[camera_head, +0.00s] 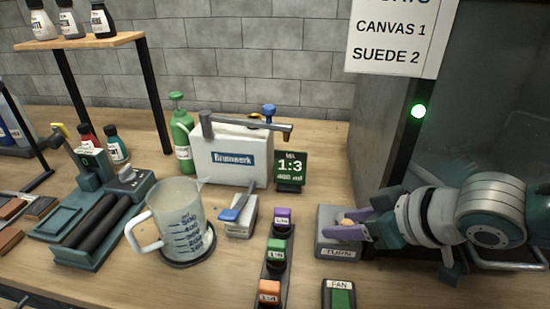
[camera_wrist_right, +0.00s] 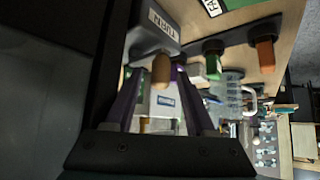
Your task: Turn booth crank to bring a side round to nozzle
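The booth (camera_head: 375,125) stands at the right, dark and glassy, with a lit green lamp on its front post. A grey box labelled TURN (camera_head: 338,252) sits on the bench by the booth's front, with a small tan knob (camera_head: 347,222) on top. My right gripper (camera_head: 362,222) reaches in from the right over the box. In the right wrist view the knob (camera_wrist_right: 161,70) shows between the purple fingertips of my right gripper (camera_wrist_right: 157,73), with a gap on each side, so it is open around the knob. My left gripper is not in view. The nozzle cannot be made out.
Purple, green and orange buttons (camera_head: 277,252) stand left of the TURN box, and a FAN switch (camera_head: 339,294) in front. A measuring jug (camera_head: 178,218), a white Brumwerk unit (camera_head: 231,158) and a 1:3 display (camera_head: 290,168) stand farther left. A sign hangs above.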

